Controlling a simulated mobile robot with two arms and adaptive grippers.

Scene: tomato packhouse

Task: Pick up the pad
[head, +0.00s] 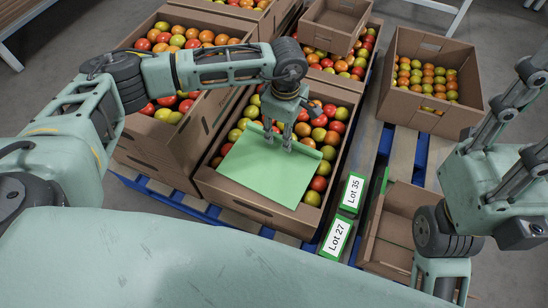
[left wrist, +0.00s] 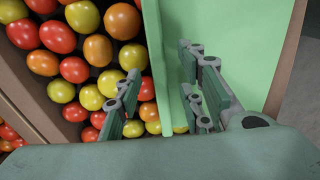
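The pad (head: 262,182) is a light green sheet with a raised lip along its far edge. It lies over the tomatoes in the near middle cardboard box and covers much of the box's near half. In the left wrist view the pad (left wrist: 238,45) fills the upper right. My left gripper (head: 281,143) points down at the lip. Its fingers (left wrist: 160,102) are apart, one on the tomato side and one on the sheet side, with the lip between them. I cannot tell whether they touch it. My right arm is at the right; its fingers do not show.
The near middle box (head: 240,203) holds red, orange and yellow tomatoes (head: 334,127). More tomato boxes stand to the left, behind and at the right (head: 465,112). An open box (head: 385,225) sits at lower right. Green-edged signs read Lot 35 (head: 352,191) and Lot 27 (head: 336,238).

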